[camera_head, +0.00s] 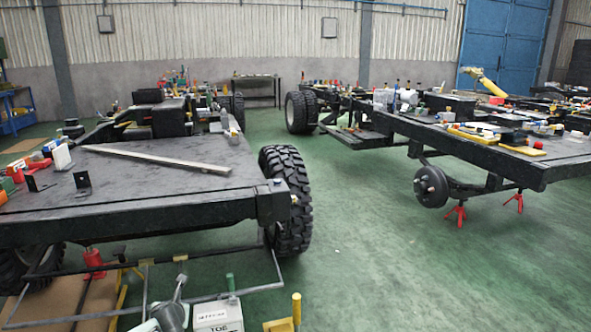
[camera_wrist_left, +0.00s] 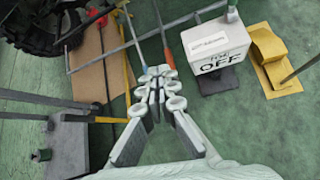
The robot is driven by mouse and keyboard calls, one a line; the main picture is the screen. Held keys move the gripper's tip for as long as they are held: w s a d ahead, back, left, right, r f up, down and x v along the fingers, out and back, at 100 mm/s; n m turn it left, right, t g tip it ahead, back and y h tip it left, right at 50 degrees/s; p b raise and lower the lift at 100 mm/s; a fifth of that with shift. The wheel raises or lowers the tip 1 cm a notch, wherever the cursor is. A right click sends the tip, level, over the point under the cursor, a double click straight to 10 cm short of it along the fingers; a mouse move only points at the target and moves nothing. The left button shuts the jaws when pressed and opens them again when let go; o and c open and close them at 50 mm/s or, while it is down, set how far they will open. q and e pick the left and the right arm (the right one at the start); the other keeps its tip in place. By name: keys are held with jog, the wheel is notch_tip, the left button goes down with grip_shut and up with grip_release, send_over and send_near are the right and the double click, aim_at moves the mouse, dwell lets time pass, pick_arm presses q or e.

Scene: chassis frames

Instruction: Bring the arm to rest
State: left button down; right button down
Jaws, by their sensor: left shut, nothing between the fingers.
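My left gripper (camera_wrist_left: 160,85) shows in the left wrist view with its pale fingers together and nothing between them. In that view it sits between a brown board (camera_wrist_left: 102,62) on the left and a white box marked OFF (camera_wrist_left: 215,50) on the right. In the head view a pale grey piece at the bottom edge, beside the white box (camera_head: 218,314), looks like part of my left arm or gripper. Most of the left arm is out of the frame. My right arm and gripper are in neither view.
A black chassis frame (camera_head: 150,195) with a large tyre (camera_head: 288,200) stands just ahead. A thin rail (camera_head: 230,293) runs low in front of it. A second chassis (camera_head: 490,150) on red stands is at right. Green floor (camera_head: 400,270) is clear at lower right.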

pick_arm(q)
jog(key=s+a+f+n+g, duration=0.2)
jog(key=s+a+f+n, duration=0.1)
jog(key=s+f+n, duration=0.6)
jog(key=s+a+f+n+g, duration=0.1)
jog(key=s+a+f+n, duration=0.2)
jog(key=s+f+n, duration=0.6)
jog(key=s+a+n+g, duration=0.2)
jog(key=s+a+n, duration=0.4)
jog(key=s, duration=0.5)
jog(key=s+a+n+g, duration=0.1)
jog(key=s+a+n, duration=0.5)
jog(key=s, duration=0.5)
jog(key=s+d+f+n+h, duration=0.1)
jog(key=d+f, duration=0.2)
jog(key=d, duration=0.8)
jog(key=s+d+f+n+h, duration=0.1)
jog(key=d+f, duration=0.3)
jog(key=d, duration=0.8)
jog(key=shift+s+g+h, duration=0.3)
jog(key=shift+g+h, duration=0.1)
jog(key=shift+h, duration=0.1)
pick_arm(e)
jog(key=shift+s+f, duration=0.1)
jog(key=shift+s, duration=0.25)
